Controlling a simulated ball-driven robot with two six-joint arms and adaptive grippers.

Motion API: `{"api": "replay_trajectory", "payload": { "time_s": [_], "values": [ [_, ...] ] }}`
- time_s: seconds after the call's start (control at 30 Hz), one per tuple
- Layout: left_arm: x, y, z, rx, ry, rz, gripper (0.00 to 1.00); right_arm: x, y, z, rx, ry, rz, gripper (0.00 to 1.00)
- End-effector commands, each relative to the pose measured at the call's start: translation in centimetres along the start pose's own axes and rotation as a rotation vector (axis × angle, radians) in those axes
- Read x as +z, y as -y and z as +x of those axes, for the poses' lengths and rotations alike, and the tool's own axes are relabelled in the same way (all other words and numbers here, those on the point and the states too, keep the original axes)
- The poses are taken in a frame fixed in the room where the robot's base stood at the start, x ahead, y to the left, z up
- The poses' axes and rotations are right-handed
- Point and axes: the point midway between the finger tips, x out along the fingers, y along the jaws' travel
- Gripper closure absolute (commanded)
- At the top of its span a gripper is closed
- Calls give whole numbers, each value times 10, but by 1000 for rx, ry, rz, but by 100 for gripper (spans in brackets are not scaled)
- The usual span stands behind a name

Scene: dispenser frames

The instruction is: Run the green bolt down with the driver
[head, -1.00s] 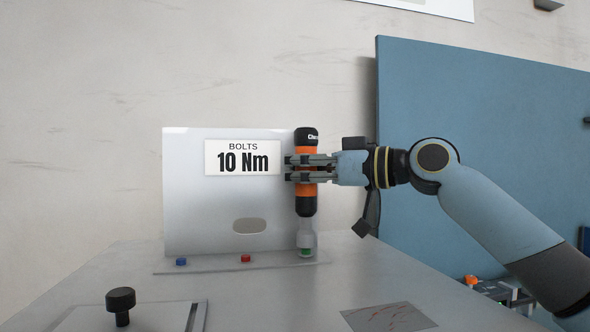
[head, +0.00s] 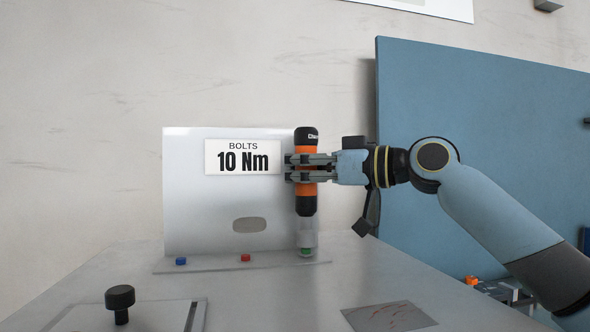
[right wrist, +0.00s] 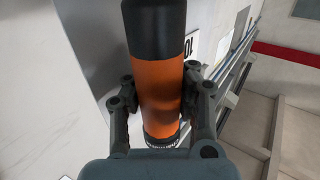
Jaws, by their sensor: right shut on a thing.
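The driver (head: 306,201), orange and black with a clear-grey nose, stands upright at the right end of the bolt plate. My right gripper (head: 295,168) is shut on its orange body, coming from the right. The driver (right wrist: 160,85) also fills the middle of the right wrist view, between the fingers of my right gripper (right wrist: 161,105). The green bolt (head: 306,251) shows at the bottom of the driver's nose, on the base plate (head: 215,264). The nose covers it from above, and how far it is run down I cannot tell. My left gripper is not in view.
A blue bolt (head: 181,261) and a red bolt (head: 245,258) stand on the same plate. Behind them is a white panel (head: 195,215) marked "BOLTS 10 Nm". A black knob (head: 120,298) stands at front left, a scratched plate (head: 388,317) lies at front right.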

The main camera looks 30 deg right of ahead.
Motion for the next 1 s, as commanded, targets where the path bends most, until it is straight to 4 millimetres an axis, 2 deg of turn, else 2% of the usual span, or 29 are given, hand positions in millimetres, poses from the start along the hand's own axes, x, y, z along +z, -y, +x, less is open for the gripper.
{"api": "replay_trajectory", "payload": {
  "time_s": [1.0],
  "values": [
    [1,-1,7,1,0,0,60,6,0,0,0,-2,-1,100]
  ]
}}
